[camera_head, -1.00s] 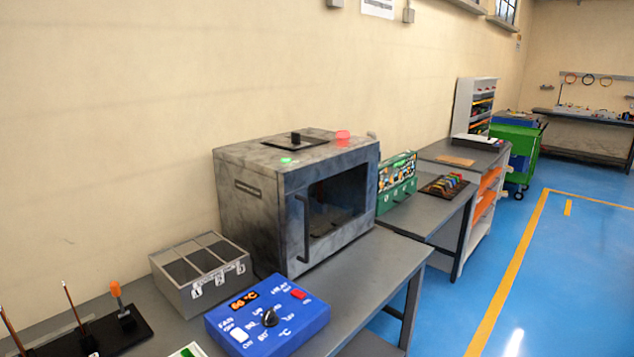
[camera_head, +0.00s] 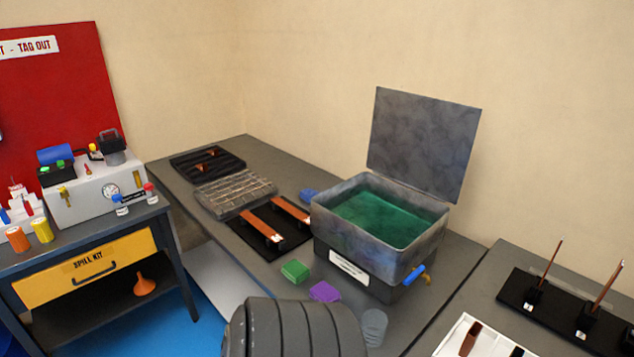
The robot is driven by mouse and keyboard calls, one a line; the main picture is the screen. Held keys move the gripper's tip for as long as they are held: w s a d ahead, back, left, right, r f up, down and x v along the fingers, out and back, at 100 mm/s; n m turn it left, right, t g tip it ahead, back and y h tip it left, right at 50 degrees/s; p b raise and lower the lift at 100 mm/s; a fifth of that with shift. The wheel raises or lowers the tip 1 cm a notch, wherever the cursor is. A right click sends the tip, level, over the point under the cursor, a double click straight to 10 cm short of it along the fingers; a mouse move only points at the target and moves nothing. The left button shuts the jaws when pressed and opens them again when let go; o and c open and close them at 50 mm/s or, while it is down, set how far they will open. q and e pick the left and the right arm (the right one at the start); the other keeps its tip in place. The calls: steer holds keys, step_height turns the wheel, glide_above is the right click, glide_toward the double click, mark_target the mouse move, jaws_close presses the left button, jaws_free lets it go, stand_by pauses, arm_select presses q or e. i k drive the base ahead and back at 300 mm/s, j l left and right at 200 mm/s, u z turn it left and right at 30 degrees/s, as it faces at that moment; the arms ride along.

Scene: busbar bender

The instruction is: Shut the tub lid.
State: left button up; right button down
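The grey metal tub (camera_head: 370,258) stands on the dark bench in the corner, filled with green liquid (camera_head: 382,215). Its lid (camera_head: 423,140) stands upright along the tub's back edge, fully raised. A blue-handled valve (camera_head: 414,275) is at the tub's lower front right. A dark ribbed part, which seems to be my own arm, shows at the bottom centre in front of the bench. No gripper fingers are in view.
Green (camera_head: 295,271) and purple (camera_head: 325,292) blocks lie in front of the tub. Left are a black tray with copper bars (camera_head: 270,232), a wire rack (camera_head: 235,193) and a dark tray (camera_head: 207,165). A spill kit table (camera_head: 88,268) stands further left.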

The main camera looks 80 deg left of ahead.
mark_target(422, 144)
steer(key=u, duration=2.05)
